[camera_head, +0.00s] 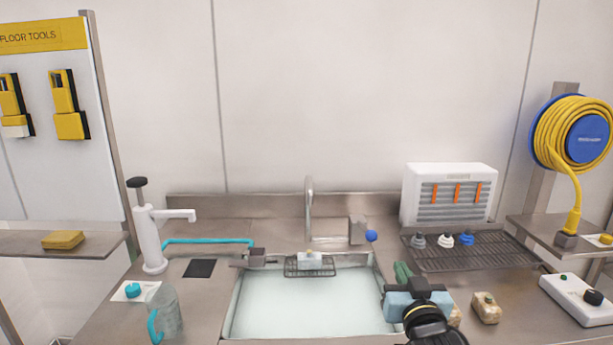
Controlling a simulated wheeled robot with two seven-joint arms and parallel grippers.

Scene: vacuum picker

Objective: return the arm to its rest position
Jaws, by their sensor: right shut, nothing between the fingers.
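My right gripper (404,277) comes in from the bottom, right of the middle, on a black wrist with a yellow ring. It is shut and holds nothing. It is beside the right rim of the sink (377,290), over the steel counter. Its pale blue body and green tip cover part of the counter there. My left gripper is not in view.
A brownish block (486,308) lies just right of my right gripper. A wire rack (470,256) with small suction cups stands behind it. A white control box (580,299) is at far right. A tap (309,215) rises behind the sink. A jug (166,312) stands left.

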